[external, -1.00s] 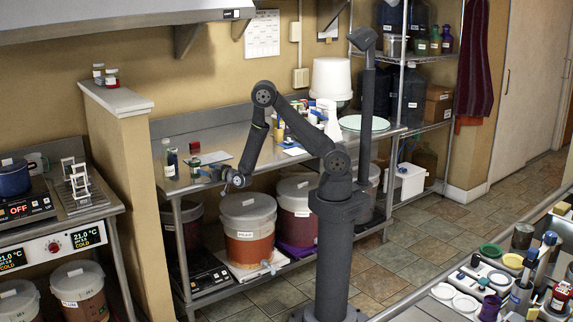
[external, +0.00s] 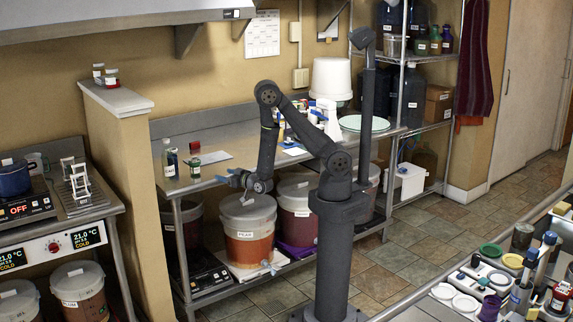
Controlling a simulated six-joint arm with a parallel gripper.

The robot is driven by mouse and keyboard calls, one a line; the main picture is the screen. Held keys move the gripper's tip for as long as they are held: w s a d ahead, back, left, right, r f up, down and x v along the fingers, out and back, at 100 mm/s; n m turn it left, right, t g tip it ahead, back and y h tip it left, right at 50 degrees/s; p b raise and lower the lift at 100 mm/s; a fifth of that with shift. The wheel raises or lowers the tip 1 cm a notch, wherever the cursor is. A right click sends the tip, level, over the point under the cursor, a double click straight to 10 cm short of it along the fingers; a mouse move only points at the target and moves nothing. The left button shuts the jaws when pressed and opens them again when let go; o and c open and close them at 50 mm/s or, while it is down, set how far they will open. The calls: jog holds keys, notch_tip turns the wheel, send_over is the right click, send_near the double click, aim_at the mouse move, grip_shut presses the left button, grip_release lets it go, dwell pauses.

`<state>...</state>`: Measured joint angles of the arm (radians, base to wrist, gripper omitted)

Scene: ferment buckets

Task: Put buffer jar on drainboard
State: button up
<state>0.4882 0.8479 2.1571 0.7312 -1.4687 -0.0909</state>
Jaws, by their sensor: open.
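Labels are too small to read, so I cannot tell which container is the buffer jar. On the steel bench stand a bottle with a red cap (external: 195,162) and a clear bottle with dark contents and a white label (external: 169,158). Two small red-and-white jars (external: 111,77) sit on the wall ledge at upper left. A dark ridged tray with white racks (external: 79,199), which looks like the drainboard, lies on the left counter. My gripper (external: 232,180) is open and appears empty near the bench's front edge, right of the bottles and apart from them.
A blue pot (external: 14,181) sits on the hotplate beside the tray. The short partition wall (external: 125,135) stands between the left counter and the bench. Lidded buckets (external: 247,222) stand on the shelf below.

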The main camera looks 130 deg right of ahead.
send_near(199, 167)
jog(key=x, duration=0.5)
jog(key=shift+w+r, duration=0.1)
jog(key=shift+w, duration=0.25)
jog(key=x, duration=0.5)
jog(key=shift+d, duration=0.3)
grip_shut()
